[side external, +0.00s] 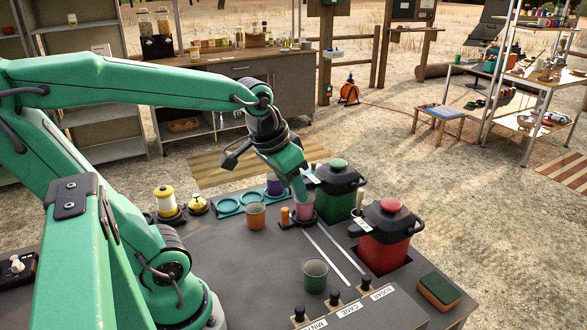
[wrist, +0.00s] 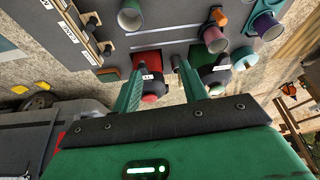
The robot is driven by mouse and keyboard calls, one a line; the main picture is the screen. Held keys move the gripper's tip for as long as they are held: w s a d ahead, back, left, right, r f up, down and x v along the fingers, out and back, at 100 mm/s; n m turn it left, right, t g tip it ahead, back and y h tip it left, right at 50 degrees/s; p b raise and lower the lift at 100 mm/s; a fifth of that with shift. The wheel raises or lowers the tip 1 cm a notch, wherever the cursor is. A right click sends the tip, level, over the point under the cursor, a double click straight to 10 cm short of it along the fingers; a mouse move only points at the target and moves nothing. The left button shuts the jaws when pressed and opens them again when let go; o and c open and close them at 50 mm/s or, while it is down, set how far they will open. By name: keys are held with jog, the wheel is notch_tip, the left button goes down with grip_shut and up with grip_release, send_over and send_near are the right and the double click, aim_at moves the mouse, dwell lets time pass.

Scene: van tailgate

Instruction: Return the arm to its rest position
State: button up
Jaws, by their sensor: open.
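My green gripper (side external: 302,192) hangs from the bent arm over the dark tabletop (side external: 235,262), its fingertips overlapping the pink cup (side external: 305,208) in the side view. In the wrist view the two fingers (wrist: 154,68) stand apart with nothing held between them; the red jug (wrist: 150,62) shows in the gap beyond. The pink cup shows apart from the fingers there (wrist: 213,38). The arm reaches in from the left, extended over the table.
A green jug (side external: 338,192) and red jug (side external: 384,245) stand at the right. An orange cup (side external: 256,216), a purple cup (side external: 274,188) and a green cup (side external: 315,276) stand nearby.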

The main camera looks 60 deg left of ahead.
jog(key=shift+m+t+h, duration=0.3)
jog(key=shift+m+t, duration=0.4)
jog(key=s+d, duration=0.2)
jog(key=s+d+r, duration=0.1)
jog(key=s, duration=0.1)
jog(key=shift+s+d, duration=0.1)
jog(key=shift+d, duration=0.25)
